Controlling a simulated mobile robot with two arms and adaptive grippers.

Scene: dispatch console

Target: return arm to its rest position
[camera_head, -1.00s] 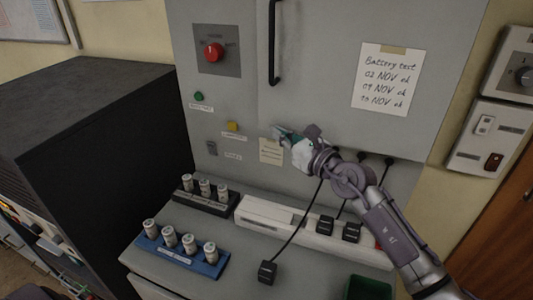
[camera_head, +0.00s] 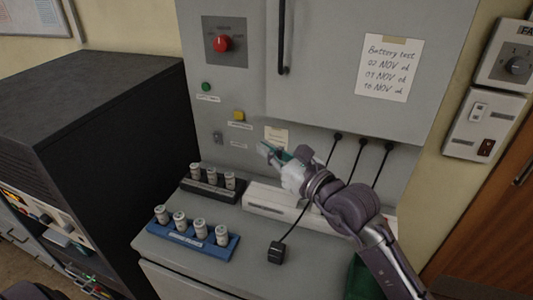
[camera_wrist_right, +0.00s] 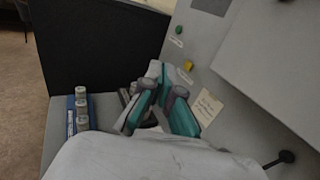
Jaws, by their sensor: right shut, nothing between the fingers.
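My right gripper (camera_head: 269,151) is in front of the grey cabinet (camera_head: 250,95), above the white power strip (camera_head: 262,200) and near a small paper note (camera_head: 277,137). Its fingers are shut and empty. In the right wrist view the gripper (camera_wrist_right: 165,75) shows green and grey fingers, with the cabinet front to its right. My right arm reaches in from the lower right and covers much of the power strip. My left gripper is not in view.
A black rack (camera_head: 203,189) and a blue rack (camera_head: 190,240) hold white cylinders on the ledge. A black plug (camera_head: 275,253) lies in front on its cable. A dark cabinet (camera_head: 110,130) stands at left. A red knob (camera_head: 222,44) and a handle (camera_head: 283,35) are on the grey cabinet.

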